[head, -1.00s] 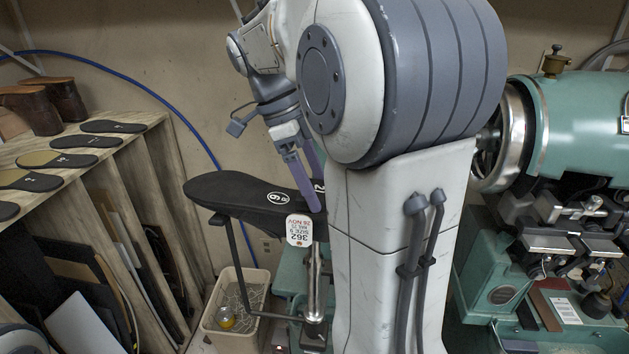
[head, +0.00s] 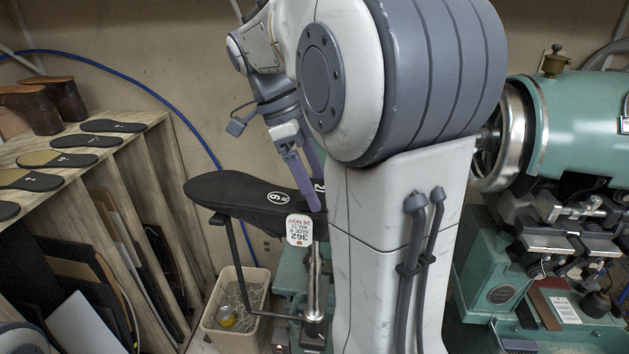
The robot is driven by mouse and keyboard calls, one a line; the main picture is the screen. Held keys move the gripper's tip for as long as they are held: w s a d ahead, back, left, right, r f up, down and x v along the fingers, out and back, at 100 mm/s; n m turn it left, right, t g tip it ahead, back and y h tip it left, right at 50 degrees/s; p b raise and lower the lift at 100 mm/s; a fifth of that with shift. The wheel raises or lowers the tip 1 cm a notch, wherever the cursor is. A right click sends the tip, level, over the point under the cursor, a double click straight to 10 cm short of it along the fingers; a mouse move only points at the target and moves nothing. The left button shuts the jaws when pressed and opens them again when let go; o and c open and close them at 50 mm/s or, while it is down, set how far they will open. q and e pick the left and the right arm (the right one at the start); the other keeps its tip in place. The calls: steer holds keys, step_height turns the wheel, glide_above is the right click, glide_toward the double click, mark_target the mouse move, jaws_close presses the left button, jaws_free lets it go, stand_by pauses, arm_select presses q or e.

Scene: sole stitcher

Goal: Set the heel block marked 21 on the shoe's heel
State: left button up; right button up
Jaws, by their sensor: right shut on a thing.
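The black shoe (head: 235,193) sits sole up on a metal stand, its toe to the left and a white number mark and a hanging paper tag (head: 299,230) near its heel. My right gripper (head: 312,192) is at the heel end, pointing down, its purple fingers shut on a dark heel block (head: 319,186). Only a "2" of the block's mark shows. My own arm hides the rest of the block and the back of the heel, so I cannot tell whether the block touches the heel. My left gripper is out of view.
A wooden rack (head: 146,150) with soles on top and boards in its slots stands at left. A bin (head: 232,338) sits below the shoe. A green stitching machine (head: 577,115) fills the right. A blue hose runs along the wall.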

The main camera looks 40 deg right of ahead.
steer(key=o, duration=1.1)
steer(key=shift+o, duration=0.2)
steer(key=v, duration=1)
steer(key=shift+r, duration=0.25)
